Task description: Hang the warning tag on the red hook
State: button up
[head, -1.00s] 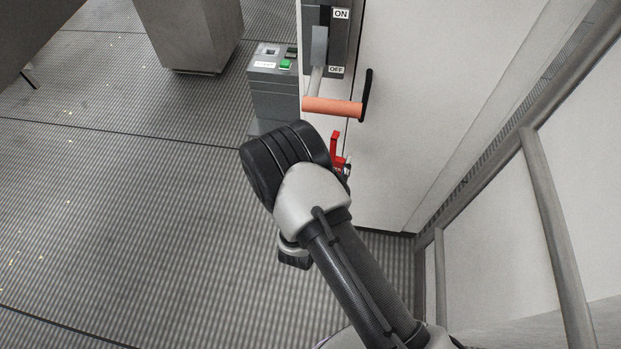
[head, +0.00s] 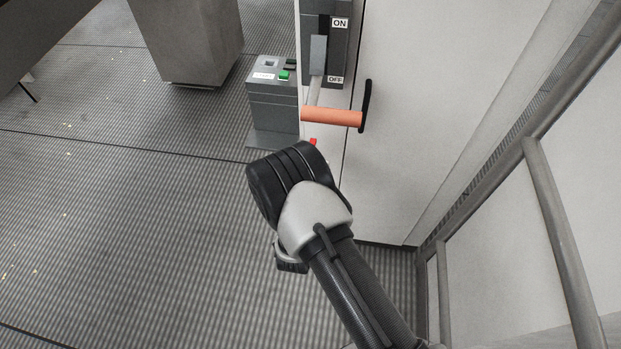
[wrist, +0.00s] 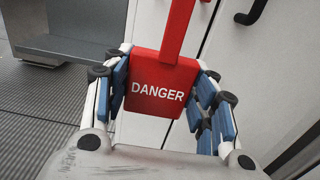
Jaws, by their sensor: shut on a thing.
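The warning tag (wrist: 158,84) is a red plate with white DANGER lettering in the wrist view. A red strip rises from its top to the upper edge of the picture. My gripper (wrist: 161,95) is shut on the tag, with blue-padded fingers on both sides of it. In the head view my wrist hides the gripper and most of what it holds. A small red piece (head: 313,141) shows just above my wrist there; I cannot tell whether it is the tag or the hook. I cannot make out the red hook clearly in either view.
An orange lever handle (head: 332,117) sticks out below the ON/OFF switch box (head: 325,45) on the white cabinet (head: 400,150). A black door handle (head: 366,105) is beside it. A grey pedestal with a green button (head: 284,75) stands left. Floor at left is clear.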

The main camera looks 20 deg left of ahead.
jog(key=shift+b+x, duration=1.45)
jog(key=shift+x, duration=4.25)
jog(key=shift+d+f, duration=0.1)
jog(key=shift+f, duration=0.6)
jog(key=o, duration=1.2)
jog(key=shift+s, duration=0.1)
